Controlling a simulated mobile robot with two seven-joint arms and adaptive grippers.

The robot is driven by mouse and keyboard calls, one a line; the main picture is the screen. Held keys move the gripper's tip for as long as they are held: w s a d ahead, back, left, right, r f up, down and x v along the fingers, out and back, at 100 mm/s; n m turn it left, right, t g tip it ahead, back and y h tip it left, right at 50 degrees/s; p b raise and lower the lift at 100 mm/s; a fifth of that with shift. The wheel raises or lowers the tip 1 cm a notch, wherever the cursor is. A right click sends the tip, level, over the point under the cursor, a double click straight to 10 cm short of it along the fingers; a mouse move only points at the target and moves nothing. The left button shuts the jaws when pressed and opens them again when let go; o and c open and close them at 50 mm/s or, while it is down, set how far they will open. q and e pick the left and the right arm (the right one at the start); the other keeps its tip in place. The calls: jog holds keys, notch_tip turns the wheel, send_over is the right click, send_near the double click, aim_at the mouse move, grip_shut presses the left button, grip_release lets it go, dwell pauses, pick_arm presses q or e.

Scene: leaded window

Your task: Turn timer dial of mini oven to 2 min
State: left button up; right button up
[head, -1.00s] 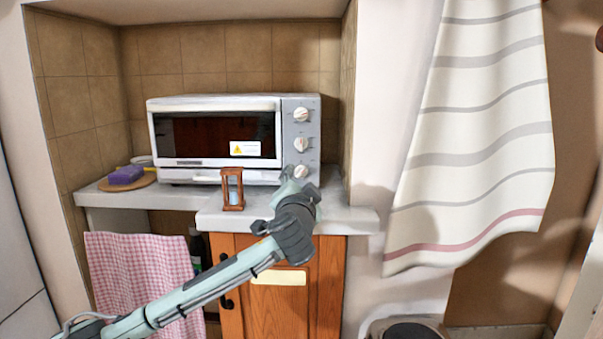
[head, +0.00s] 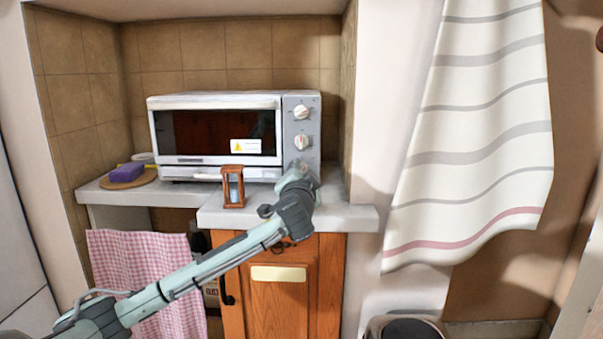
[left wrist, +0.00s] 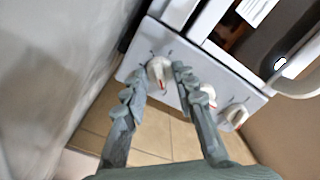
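The mini oven (head: 215,101) stands on the counter in the tiled niche, with a grey control panel (head: 314,125) at its right. The top dial (head: 301,112) and middle dial (head: 301,143) show in the head view; my left gripper (head: 297,171) hides the bottom dial there. In the left wrist view, the bottom dial (left wrist: 159,72), white with a red mark, appears between the open fingers of my left gripper (left wrist: 157,80). The fingers stand apart from each other; contact with the dial cannot be told. Dial lettering is too small to read. My right gripper is out of view.
A wooden hourglass (head: 233,187) stands on the counter (head: 345,214) left of my gripper. A purple sponge (head: 126,173) lies on a round board at the left. A striped towel (head: 475,130) hangs at the right.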

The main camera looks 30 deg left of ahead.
pick_arm(q)
grip_shut()
jog(key=shift+m, duration=0.8)
jog(key=o, duration=0.7)
grip_release()
jog(key=shift+o, duration=0.2)
jog(key=v, duration=1.2)
